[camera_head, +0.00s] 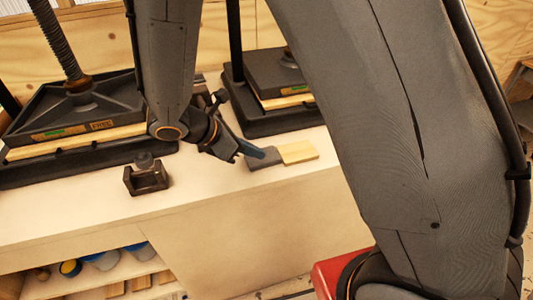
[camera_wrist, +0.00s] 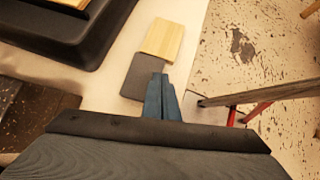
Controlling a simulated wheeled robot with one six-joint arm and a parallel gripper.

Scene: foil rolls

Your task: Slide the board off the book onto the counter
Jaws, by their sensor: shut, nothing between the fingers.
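The board (camera_head: 298,151) is a small pale wooden piece near the counter's front edge; it also shows in the wrist view (camera_wrist: 162,39). The flat dark grey book (camera_head: 266,163) lies at its left in the head view. In the wrist view the book (camera_wrist: 138,77) adjoins the board's near end. I cannot tell how much of the board rests on the book. My gripper (camera_head: 262,153) is shut and empty, its blue fingertips at the book, close to the board. In the wrist view the fingers (camera_wrist: 158,80) hide part of the book; contact is unclear.
The pale counter (camera_head: 215,187) has free room left of the book. Two black presses stand behind, one at left (camera_head: 80,110) and one behind the board (camera_head: 270,85). A small dark block-shaped fixture (camera_head: 146,180) stands at left. The counter's front edge is close to the board.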

